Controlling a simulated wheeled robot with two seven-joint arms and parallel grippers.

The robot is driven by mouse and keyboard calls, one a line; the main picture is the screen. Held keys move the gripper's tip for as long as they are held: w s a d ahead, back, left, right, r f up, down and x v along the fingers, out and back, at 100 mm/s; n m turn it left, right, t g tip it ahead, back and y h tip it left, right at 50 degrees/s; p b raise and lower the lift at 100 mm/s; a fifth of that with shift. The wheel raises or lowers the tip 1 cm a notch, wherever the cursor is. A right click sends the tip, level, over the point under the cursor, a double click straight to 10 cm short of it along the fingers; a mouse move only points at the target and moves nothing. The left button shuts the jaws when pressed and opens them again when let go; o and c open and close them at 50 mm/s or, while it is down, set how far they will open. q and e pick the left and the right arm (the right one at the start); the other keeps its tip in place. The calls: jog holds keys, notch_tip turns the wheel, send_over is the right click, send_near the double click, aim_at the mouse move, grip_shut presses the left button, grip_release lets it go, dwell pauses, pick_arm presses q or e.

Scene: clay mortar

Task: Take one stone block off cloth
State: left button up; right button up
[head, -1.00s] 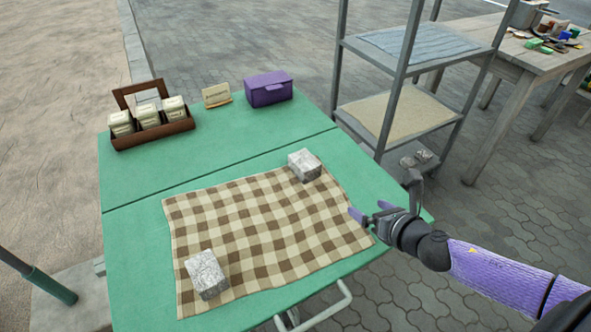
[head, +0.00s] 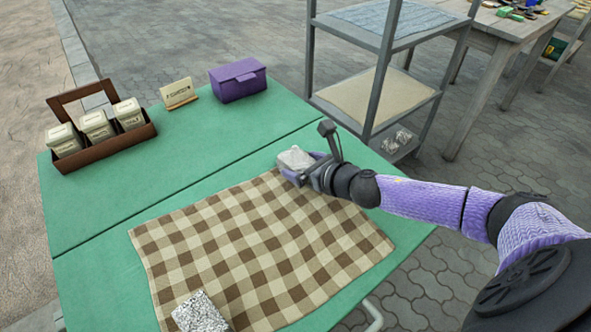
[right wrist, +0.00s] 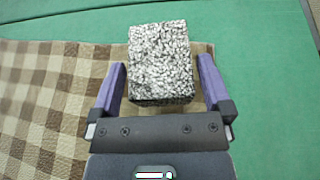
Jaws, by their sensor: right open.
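A checked brown and cream cloth (head: 262,250) lies on the green table. One grey speckled stone block (head: 294,158) sits at the cloth's far right corner. A second stone block (head: 201,314) is on the cloth's near left part, cut by the bottom edge of the head view. My right gripper (head: 303,166) is at the far block. In the right wrist view the open fingers (right wrist: 160,88) stand on either side of that block (right wrist: 161,62), with a gap showing at each side. My left gripper is not in view.
On the green table (head: 165,188), a brown box of tins (head: 104,143), a small sign (head: 178,92) and a purple box (head: 238,80) stand at the back. A metal shelf (head: 352,103) stands beyond the right edge. Bare table lies behind the cloth.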

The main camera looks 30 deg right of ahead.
jog(key=shift+w+a+f, duration=0.1)
jog(key=shift+w+f, duration=0.15)
jog(key=shift+w, duration=0.4)
jog(key=shift+r, duration=0.1)
grip_shut()
